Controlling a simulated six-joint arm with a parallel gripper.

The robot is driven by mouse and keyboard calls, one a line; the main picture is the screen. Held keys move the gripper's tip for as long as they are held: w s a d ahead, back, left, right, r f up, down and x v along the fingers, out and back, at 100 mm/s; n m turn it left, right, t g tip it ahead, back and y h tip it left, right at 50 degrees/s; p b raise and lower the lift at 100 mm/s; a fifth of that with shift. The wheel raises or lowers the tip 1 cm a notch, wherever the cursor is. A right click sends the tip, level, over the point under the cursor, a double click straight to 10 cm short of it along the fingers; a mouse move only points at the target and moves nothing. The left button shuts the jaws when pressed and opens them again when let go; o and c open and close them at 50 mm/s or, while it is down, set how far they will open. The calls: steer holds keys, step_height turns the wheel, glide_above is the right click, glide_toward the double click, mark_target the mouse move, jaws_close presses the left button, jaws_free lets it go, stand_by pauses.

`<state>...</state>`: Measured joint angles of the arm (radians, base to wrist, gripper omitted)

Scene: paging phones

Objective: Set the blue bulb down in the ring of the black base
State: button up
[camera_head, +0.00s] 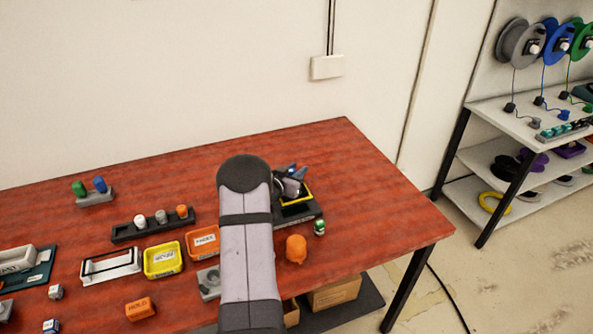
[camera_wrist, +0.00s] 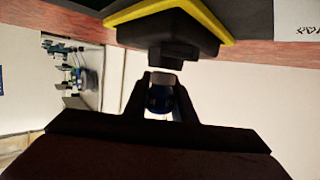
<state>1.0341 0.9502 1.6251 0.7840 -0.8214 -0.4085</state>
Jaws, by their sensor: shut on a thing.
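In the wrist view my gripper (camera_wrist: 160,92) is shut on the blue bulb (camera_wrist: 159,101), whose pale grey end (camera_wrist: 163,78) sticks out past the fingertips. A black block (camera_wrist: 175,45) with a yellow edge (camera_wrist: 180,9) is just beyond that end; I cannot tell whether they touch. In the head view my gripper (camera_head: 290,186) is over the black base (camera_head: 302,217), which has a yellow-rimmed part (camera_head: 305,196) on it. My arm and gripper hide much of the base, and its ring cannot be made out.
A small green-and-white can (camera_head: 319,227) and an orange rounded object (camera_head: 296,249) stand close to the base. Left are an orange tray (camera_head: 190,250), a yellow tray (camera_head: 148,273) and a black rack (camera_head: 125,236) with several knobs. The table's right end is clear.

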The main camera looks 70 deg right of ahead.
steer(key=shift+f, duration=0.25)
steer(key=shift+f+b, duration=0.3)
steer(key=shift+b, duration=0.15)
steer(key=shift+f+b, duration=0.4)
stand_by(1.1)
steer(key=o, duration=1.4)
steer(key=shift+r+p, duration=2.25)
steer(key=shift+r, duration=0.7)
